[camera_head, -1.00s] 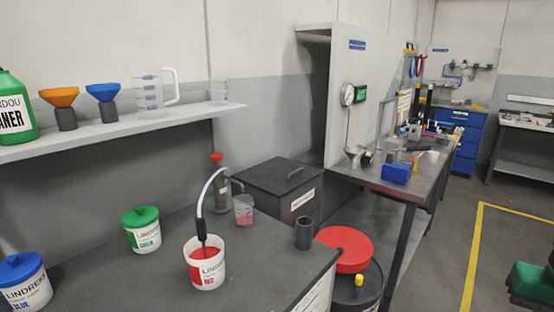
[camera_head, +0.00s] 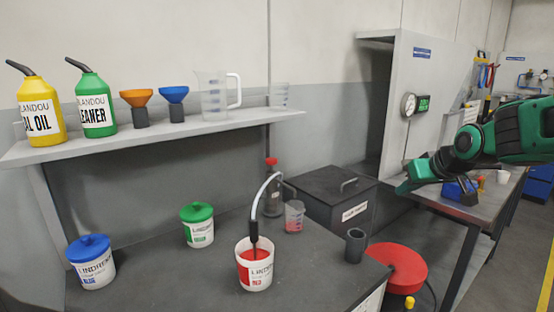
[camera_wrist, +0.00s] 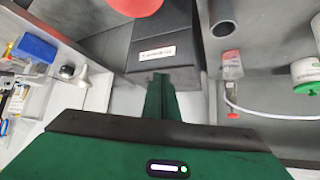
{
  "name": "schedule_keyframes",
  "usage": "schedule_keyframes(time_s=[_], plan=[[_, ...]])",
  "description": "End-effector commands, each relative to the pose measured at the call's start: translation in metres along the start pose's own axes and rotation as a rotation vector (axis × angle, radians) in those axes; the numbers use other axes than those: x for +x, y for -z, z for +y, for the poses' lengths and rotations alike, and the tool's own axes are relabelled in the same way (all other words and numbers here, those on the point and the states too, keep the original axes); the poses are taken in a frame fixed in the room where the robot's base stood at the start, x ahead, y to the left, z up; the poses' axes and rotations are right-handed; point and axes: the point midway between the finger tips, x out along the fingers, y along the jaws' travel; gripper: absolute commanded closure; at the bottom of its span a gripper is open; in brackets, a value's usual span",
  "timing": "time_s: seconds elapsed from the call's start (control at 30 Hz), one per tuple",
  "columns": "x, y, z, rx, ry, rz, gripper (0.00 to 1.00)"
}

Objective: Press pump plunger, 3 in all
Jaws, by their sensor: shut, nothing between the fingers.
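The pump (camera_head: 273,200) stands at the back of the dark bench, with its red plunger knob (camera_head: 271,162) raised above the body. In the wrist view the red knob (camera_wrist: 233,116) shows right of my fingers. A pale hose (camera_head: 262,190) arches from the pump into the white tub of red liquid (camera_head: 254,275). A small beaker with pink-red contents (camera_head: 294,216) stands beside the pump. My gripper (camera_head: 404,187) is shut and empty, in the air to the right of the pump, apart from it. It also shows in the wrist view (camera_wrist: 161,78).
A shelf (camera_head: 150,138) with bottles, funnels and jugs overhangs the left. Green-lidded (camera_head: 198,232) and blue-lidded tubs (camera_head: 90,270) stand left. A red-lidded drum (camera_head: 397,268) is right.

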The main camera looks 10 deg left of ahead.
Motion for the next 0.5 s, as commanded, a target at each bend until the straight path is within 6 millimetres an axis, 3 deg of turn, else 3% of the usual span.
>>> schedule_keyframes(time_s=[0.03, 0.2, 0.4, 0.5], plan=[[0.018, 0.025, -0.024, -0.043, 0.042, 0.048, 1.00], [0.057, 0.099, -0.110, -0.160, 0.187, 0.226, 1.00], [0.081, 0.157, -0.206, -0.240, 0.341, 0.404, 1.00], [0.084, 0.172, -0.239, -0.259, 0.394, 0.463, 1.00]])
